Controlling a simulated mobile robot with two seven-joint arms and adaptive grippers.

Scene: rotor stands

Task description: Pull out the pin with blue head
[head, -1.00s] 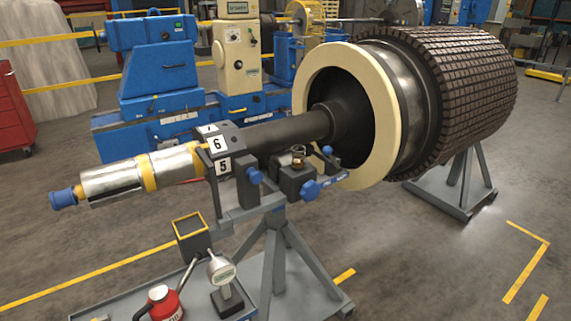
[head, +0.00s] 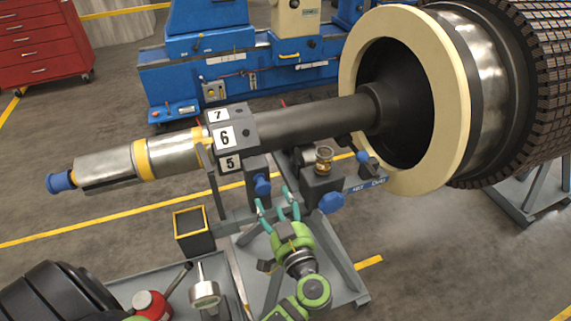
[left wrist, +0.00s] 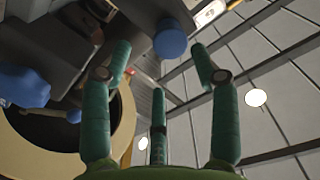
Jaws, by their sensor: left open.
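Several blue heads show, and I cannot tell for sure which one the pin has. One blue head (head: 262,185) sticks out of the dark block under the numbered collar (head: 225,137). A larger blue head (head: 331,202) is on the block to its right, and a smaller one (head: 363,156) sits near the cream ring. My green left gripper (head: 279,206) is open and empty, just below and right of the first head. In the left wrist view a blue head (left wrist: 170,40) shows beyond the spread fingers, apart from them. Another blue head (left wrist: 26,87) is at the left. My right gripper is not in view.
The rotor shaft (head: 310,122) runs above, ending in a blue cap (head: 60,181) at left. The cream ring (head: 456,95) is to the right.

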